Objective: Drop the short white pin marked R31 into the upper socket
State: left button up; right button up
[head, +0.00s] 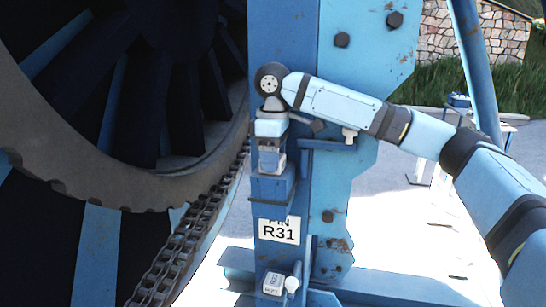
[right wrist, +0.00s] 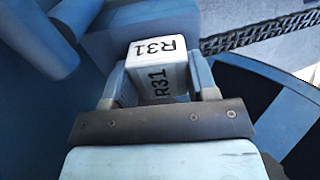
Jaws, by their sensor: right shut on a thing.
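The short white pin marked R31 (right wrist: 160,68) is a block with dark R31 lettering on two faces, held between the fingers of my right gripper (right wrist: 160,85) in the right wrist view. In the head view, my right gripper (head: 270,147) points down along the blue post, with the pale pin (head: 267,163) low between its fingers. The upper socket (head: 272,190) is a blue box on the post directly below the pin, above the "PIN R31" label (head: 279,231). I cannot tell whether the pin's lower end is inside the socket. My left gripper is not in view.
The blue post (head: 285,50) stands beside the large toothed reel (head: 130,195) and its chain (head: 190,235). A marked white block (head: 274,284) and a white-topped peg (head: 292,284) sit lower on the post. Open paving lies to the right.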

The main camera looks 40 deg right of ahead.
jog(key=o, duration=1.3)
jog(key=shift+r, duration=0.35)
notch_tip(320, 180, up, 13)
jog(key=shift+r, duration=0.1)
